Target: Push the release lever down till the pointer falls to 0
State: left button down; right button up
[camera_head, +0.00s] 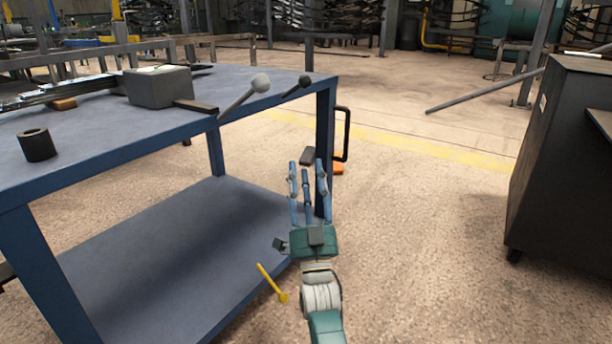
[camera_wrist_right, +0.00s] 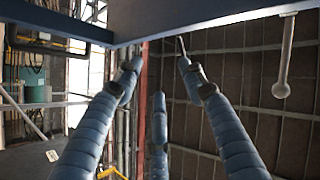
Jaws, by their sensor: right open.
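A grey block-shaped device (camera_head: 158,86) sits on the blue table. Near its right end a light grey lever with a ball knob (camera_head: 260,83) sticks out past the table edge. A shorter dark lever with a round knob (camera_head: 304,80) lies to its right. I cannot tell which is the release lever. No pointer or scale is readable. My right gripper (camera_head: 306,168) is open and empty, fingers spread, below and apart from both knobs, beside the table's corner leg. In the wrist view its fingers (camera_wrist_right: 158,80) point up toward the table edge, and the light knob (camera_wrist_right: 281,89) hangs at right. My left gripper is out of view.
The blue table (camera_head: 95,137) has a lower shelf (camera_head: 180,262) and a black handle (camera_head: 346,135) at its corner. A dark hollow cylinder (camera_head: 37,145) stands on top. A dark cabinet (camera_head: 560,150) stands at right. The floor between is mostly clear.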

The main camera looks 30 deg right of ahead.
notch_tip(320, 180, up, 10)
dwell(0.5)
jog(key=shift+s, duration=0.1)
